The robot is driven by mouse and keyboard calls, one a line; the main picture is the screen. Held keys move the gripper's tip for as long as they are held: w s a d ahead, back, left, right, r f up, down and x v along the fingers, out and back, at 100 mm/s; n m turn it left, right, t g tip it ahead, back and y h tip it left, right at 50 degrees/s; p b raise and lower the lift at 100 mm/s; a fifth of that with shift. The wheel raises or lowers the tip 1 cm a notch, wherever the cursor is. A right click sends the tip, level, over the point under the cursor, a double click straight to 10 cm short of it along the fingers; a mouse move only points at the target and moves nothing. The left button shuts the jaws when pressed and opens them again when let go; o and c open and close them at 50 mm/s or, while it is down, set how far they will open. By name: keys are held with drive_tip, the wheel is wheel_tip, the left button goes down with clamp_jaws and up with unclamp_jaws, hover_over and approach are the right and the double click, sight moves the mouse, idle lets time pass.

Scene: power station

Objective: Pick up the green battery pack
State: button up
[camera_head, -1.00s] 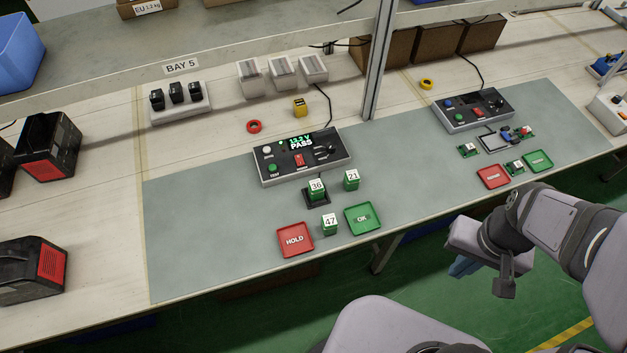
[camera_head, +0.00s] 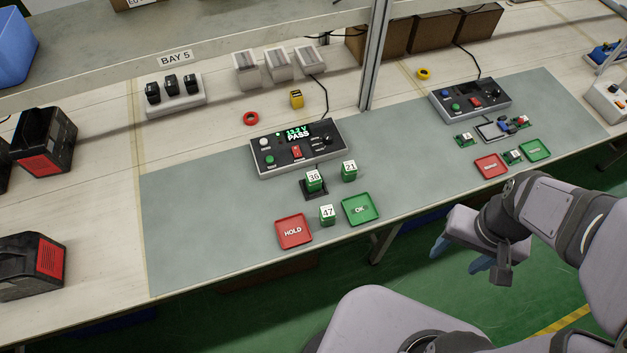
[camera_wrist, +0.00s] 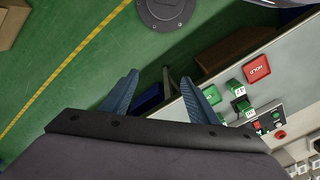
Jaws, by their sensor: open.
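Several green battery packs with white number tops are on the grey mat. Pack 36 (camera_head: 314,183) sits in a black cradle (camera_head: 315,194) in front of the tester. Pack 21 (camera_head: 349,173) stands to its right. Pack 47 (camera_head: 327,217) stands between the red HOLD tray (camera_head: 293,231) and green OK tray (camera_head: 360,209). My gripper (camera_head: 459,262) is open and empty, off the bench's front edge, right of the packs and apart from them. Its blue fingers (camera_wrist: 160,82) are spread in the wrist view, with the packs small at right.
The tester (camera_head: 295,148) behind the packs reads 13.2 V PASS. A second tester (camera_head: 470,101) with small trays and circuit boards is at right. A metal post (camera_head: 374,60) rises behind the mat. The mat's left part is clear.

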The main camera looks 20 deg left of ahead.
drive_tip(key=w+a+f+n+b, duration=0.2)
drive_tip(key=w+a+b, duration=0.3)
drive_tip(key=w, duration=0.4)
drive_tip(key=n+b, duration=0.7)
drive_tip(key=b, duration=0.2)
hover_over(313, 176)
wheel_tip(313, 176, down, 14)
drive_tip(key=shift+w+a+r, duration=0.1)
drive_tip(key=shift+r, duration=0.15)
drive_tip(key=shift+f+p, duration=1.25)
drive_tip(key=shift+f, duration=2.4)
drive_tip(key=shift+c, duration=0.6)
